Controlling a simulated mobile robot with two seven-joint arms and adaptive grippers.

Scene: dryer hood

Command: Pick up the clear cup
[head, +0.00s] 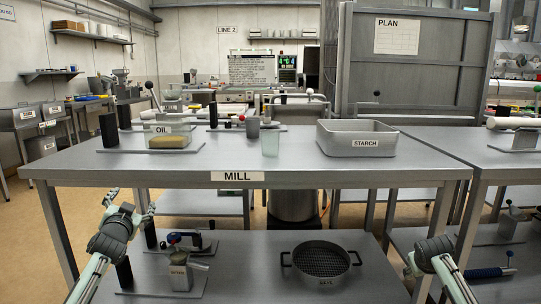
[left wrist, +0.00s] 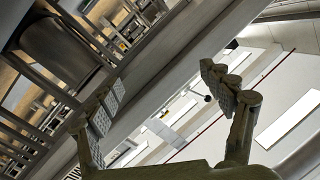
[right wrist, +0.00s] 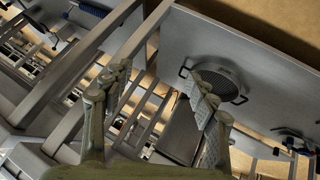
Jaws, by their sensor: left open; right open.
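The clear cup (head: 270,142) stands upright on the top of the mill table (head: 290,172), near its middle, between the oil tray and the starch tray. My left gripper (head: 137,200) is below and in front of the table's front edge at the left, open and empty. Its two spread fingers also show in the left wrist view (left wrist: 172,95). My right arm shows at the lower right of the head view, but its fingers are hard to make out there. In the right wrist view my right gripper (right wrist: 160,88) is open and empty. Neither gripper touches the cup.
The oil tray (head: 157,130) with a tan block stands left of the cup, the grey starch tray (head: 358,149) right of it. A dark post (head: 108,130) stands at the table's left. The lower shelf holds a sieve pan (head: 321,263) and a metal can (head: 180,270).

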